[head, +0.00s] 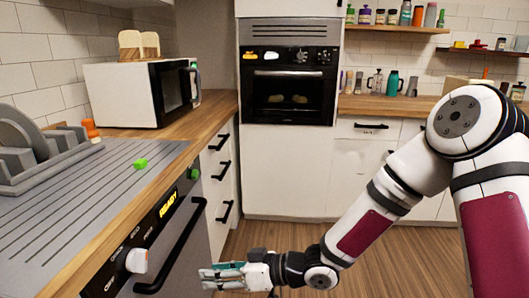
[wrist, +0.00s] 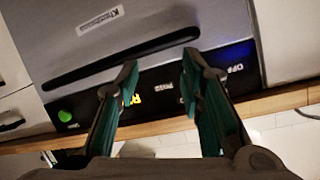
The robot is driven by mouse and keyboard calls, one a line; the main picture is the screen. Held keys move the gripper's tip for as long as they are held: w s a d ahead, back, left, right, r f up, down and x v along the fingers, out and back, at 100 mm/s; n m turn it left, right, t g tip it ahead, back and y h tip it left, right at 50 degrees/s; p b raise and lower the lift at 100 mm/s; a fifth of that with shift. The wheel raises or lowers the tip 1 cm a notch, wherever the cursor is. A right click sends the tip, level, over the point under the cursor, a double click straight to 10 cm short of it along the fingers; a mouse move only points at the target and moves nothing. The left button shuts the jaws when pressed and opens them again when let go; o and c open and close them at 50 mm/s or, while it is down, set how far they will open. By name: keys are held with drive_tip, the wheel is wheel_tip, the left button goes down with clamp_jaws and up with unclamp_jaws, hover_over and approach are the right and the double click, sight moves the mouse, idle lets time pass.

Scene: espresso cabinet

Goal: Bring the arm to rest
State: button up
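My arm reaches in from the right in the head view, bent downward. My gripper (head: 222,275) is low in front of the grey appliance (head: 185,228), near its dark control panel and handle. In the wrist view my gripper (wrist: 158,75) has its two fingers apart, with nothing between them. Behind the fingers are the appliance's dark bar handle (wrist: 120,60), a green button (wrist: 65,116) and lit panel text. I cannot tell from these views exactly how far the fingertips are from the appliance front.
A built-in oven (head: 290,82) and white drawers line the back. Open wooden floor (head: 285,238) lies in the middle.

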drive_tip(key=w+d+m+t+h, duration=0.15)
drive_tip(key=w+d+h, duration=0.25)
drive_tip(key=d+h, duration=0.45)
drive_tip(key=s+d+r+m+h, duration=0.2)
drive_tip(key=d+r+h, duration=0.1)
drive_tip(key=d, duration=0.4)
drive_tip(key=s+d+r+m+t+h, duration=0.1)
drive_tip(key=s+d+r+h, duration=0.1)
drive_tip(key=d+r, duration=0.35)
drive_tip(key=s+d+r+m+h, duration=0.2)
drive_tip(key=d+h, duration=0.1)
drive_tip(key=d, duration=0.6)
drive_tip(key=s+d+r+m+g, duration=0.1)
drive_tip(key=s+d+r+m, duration=0.15)
drive_tip(key=s, duration=0.45)
drive_tip(key=s+d+r+m+g, duration=0.1)
drive_tip(key=s+d+r, duration=0.15)
drive_tip(key=s, duration=0.45)
drive_tip(key=s+a+r+m+g+y, duration=0.1)
drive_tip(key=s+a, duration=0.1)
drive_tip(key=s, duration=0.5)
drive_tip(key=s+a+r+m+g+y, duration=0.1)
drive_tip(key=s+a+g, duration=0.1)
drive_tip(key=s, duration=0.5)
wheel_tip(320, 180, up, 22)
drive_tip(key=t+p, duration=0.4)
drive_tip(key=p, duration=1.6)
drive_tip(key=shift+w+d+r+p, duration=0.15)
drive_tip(key=shift+d+r+p, duration=0.05)
drive_tip(key=shift+p, duration=0.2)
